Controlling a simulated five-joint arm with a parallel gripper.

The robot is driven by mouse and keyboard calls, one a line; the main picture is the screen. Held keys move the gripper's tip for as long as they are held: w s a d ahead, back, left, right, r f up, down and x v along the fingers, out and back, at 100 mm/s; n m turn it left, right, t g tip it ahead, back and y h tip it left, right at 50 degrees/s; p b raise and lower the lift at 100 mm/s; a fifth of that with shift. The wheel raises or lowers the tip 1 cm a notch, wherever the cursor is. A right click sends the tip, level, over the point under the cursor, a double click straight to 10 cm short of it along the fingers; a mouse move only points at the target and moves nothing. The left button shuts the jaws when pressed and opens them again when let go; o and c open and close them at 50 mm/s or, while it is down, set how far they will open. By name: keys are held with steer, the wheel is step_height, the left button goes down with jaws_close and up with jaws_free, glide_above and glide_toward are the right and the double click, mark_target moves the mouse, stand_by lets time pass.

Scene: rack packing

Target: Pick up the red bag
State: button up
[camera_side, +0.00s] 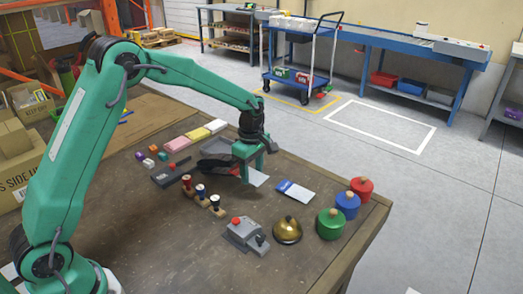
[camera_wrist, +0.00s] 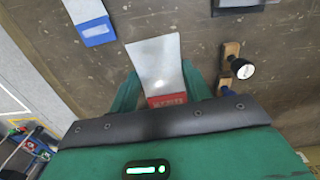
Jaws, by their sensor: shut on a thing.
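The red bag is a flat white packet with a red printed band at one end. In the wrist view the red bag (camera_wrist: 158,62) lies between the two green fingers of my gripper (camera_wrist: 162,88), with the red band close to the palm. My gripper is shut on the bag, low over the table. I cannot tell whether the bag still touches the tabletop.
A blue-banded white bag (camera_side: 295,191) lies just right of my gripper. A dark tray (camera_side: 218,162) is close behind it. Red, blue and green round weights (camera_side: 330,223), a brass bell (camera_side: 288,231), a grey switch box (camera_side: 246,234) and small wooden-based items (camera_side: 201,194) stand nearby.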

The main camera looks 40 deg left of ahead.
mark_target(252, 173)
steer(key=shift+r, duration=1.5)
